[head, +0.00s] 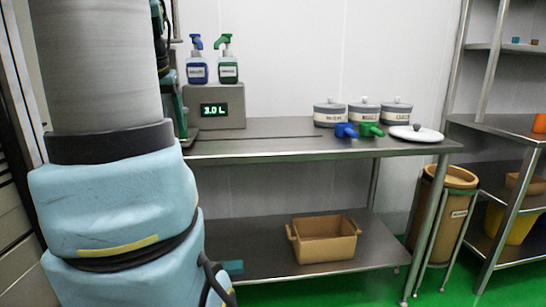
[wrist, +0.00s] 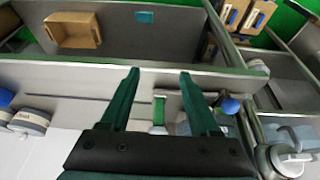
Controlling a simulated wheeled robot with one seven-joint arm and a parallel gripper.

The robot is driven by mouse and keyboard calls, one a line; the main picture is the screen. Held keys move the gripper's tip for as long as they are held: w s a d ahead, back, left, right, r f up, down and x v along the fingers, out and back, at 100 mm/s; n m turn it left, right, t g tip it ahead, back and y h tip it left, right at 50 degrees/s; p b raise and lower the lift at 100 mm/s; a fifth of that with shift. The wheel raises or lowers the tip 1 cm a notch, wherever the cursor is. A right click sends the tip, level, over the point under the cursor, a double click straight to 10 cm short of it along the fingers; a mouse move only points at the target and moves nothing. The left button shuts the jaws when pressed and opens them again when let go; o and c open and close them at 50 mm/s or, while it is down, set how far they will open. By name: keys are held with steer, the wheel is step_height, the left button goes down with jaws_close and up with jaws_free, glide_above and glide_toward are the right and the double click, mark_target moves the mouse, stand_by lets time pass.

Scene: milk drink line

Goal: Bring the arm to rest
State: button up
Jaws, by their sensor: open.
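My gripper (wrist: 160,76) shows in the wrist view with its two dark green fingers spread apart and nothing held between them. The fingers point toward the long edge of the steel table (head: 270,146).
On the table are a 3.0 L display box (head: 214,108), a blue spray bottle (head: 198,68), a green one (head: 228,68), three lidded pots, blue and green scoops (head: 370,130), and a white lid (head: 415,134). A brown crate (head: 324,240) sits on the lower shelf. A bin (head: 440,215) stands right.

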steer(key=s+d+f+m+g, duration=0.1)
steer(key=s+d+f, duration=0.6)
steer(key=d+f, duration=0.25)
steer(key=s+d+f+m+g, duration=0.1)
steer(key=s+d+f+g, duration=0.1)
steer(key=s+d+f, duration=0.65)
step_height(320, 180, up, 14)
steer(key=w+p, duration=0.2)
steer(key=p, duration=1.3)
steer(key=shift+w+d+f+h, duration=0.15)
steer(key=shift+w+d+h, duration=0.15)
steer(key=shift+w, duration=0.1)
